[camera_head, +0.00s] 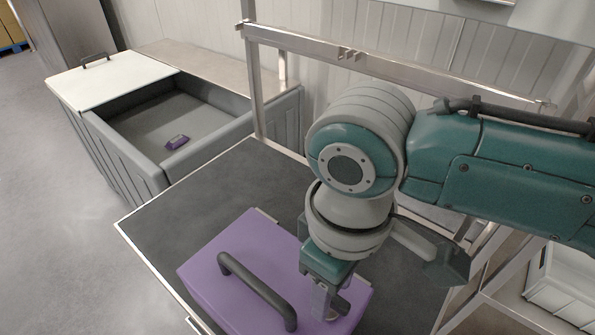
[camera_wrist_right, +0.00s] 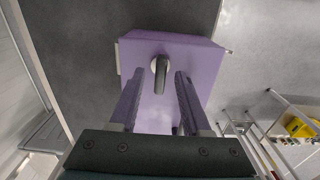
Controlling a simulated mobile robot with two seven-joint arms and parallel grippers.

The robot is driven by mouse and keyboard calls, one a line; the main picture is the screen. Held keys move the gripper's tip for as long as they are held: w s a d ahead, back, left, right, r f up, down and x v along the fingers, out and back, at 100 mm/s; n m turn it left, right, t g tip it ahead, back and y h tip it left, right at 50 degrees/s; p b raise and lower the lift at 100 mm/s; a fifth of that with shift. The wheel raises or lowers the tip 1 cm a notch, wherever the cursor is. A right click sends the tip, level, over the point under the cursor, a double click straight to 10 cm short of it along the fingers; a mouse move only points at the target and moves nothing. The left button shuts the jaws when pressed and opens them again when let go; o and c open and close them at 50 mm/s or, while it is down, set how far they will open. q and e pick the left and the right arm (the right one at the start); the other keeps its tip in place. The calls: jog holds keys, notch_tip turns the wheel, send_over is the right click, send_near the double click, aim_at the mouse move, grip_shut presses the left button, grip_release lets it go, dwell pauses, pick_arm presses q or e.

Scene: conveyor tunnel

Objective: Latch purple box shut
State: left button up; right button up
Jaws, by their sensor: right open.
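The purple box (camera_head: 225,255) sits on the dark table top, its top face looking closed. A black bar handle (camera_head: 255,290) spans the top, and small metal pieces show at its edges. My right gripper (camera_head: 328,312) points down over the box's right part. In the right wrist view its two fingers (camera_wrist_right: 157,100) are apart and empty over the purple box (camera_wrist_right: 195,60). A dark lever-like part on a pale round base (camera_wrist_right: 160,75) shows between and beyond the fingertips; I cannot tell whether they touch it. My left gripper is not in view.
The dark table (camera_head: 185,215) has a thin metal rim and free room left of the box. A grey bin (camera_head: 150,115) behind left holds a small purple object (camera_head: 177,142). A metal frame (camera_head: 400,72) stands behind my right arm. A white crate (camera_head: 560,290) is at lower right.

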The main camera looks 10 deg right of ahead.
jog(key=shift+f, duration=0.1)
grip_shut()
dwell(0.3)
